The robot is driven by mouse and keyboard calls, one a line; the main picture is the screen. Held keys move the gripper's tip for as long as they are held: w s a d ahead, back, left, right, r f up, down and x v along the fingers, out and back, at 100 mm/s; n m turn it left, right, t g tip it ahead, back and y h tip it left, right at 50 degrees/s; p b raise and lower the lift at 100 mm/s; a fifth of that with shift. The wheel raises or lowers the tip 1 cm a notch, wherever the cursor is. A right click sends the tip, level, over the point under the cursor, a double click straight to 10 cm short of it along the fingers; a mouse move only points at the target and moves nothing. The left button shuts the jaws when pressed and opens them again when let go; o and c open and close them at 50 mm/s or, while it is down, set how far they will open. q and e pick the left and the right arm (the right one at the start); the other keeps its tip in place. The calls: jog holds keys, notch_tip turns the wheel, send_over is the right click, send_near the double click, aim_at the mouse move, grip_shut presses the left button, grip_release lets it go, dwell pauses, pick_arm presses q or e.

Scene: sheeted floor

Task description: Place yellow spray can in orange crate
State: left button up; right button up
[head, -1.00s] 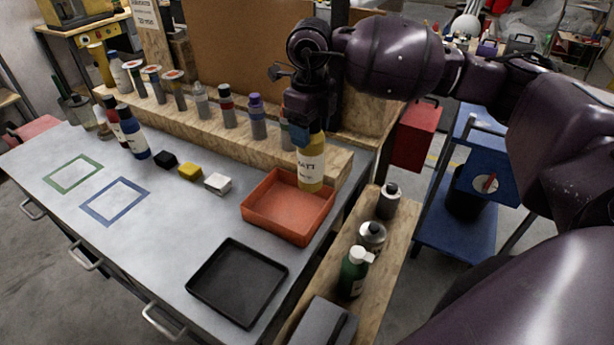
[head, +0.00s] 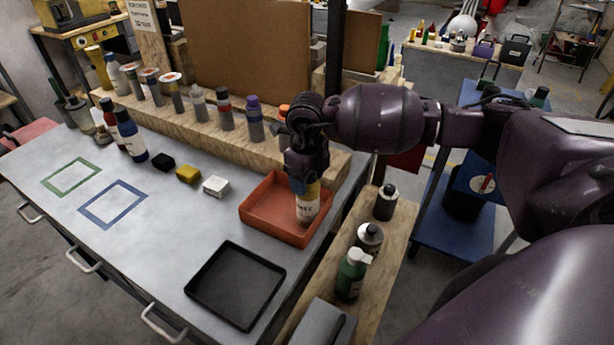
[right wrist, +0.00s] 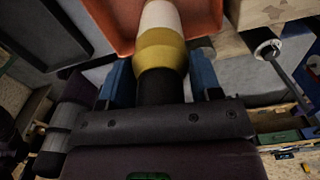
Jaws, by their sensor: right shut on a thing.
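The yellow spray can (head: 308,205) has a pale label and stands nearly upright at the right part of the orange crate (head: 262,221), its lower end inside the rim. I cannot tell whether its base touches the crate floor. My right gripper (head: 304,178) is shut on the can's upper part from above. In the right wrist view the can (right wrist: 162,48) sits between the blue fingers (right wrist: 160,82), with the orange crate (right wrist: 112,22) beyond it. The left gripper is not in view.
A black tray (head: 236,284) lies in front of the crate. Several bottles stand on the wooden shelf at right, including a green one (head: 351,274). A wooden ledge (head: 262,153) with spray cans runs behind. Small black, yellow and white blocks (head: 216,186) lie left.

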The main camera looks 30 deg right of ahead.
jog(key=o, duration=1.3)
jog(key=shift+f, duration=0.1)
jog(key=shift+o, duration=0.2)
notch_tip(320, 180, up, 12)
jog(key=shift+r+b, duration=0.2)
jog(key=shift+b, duration=0.2)
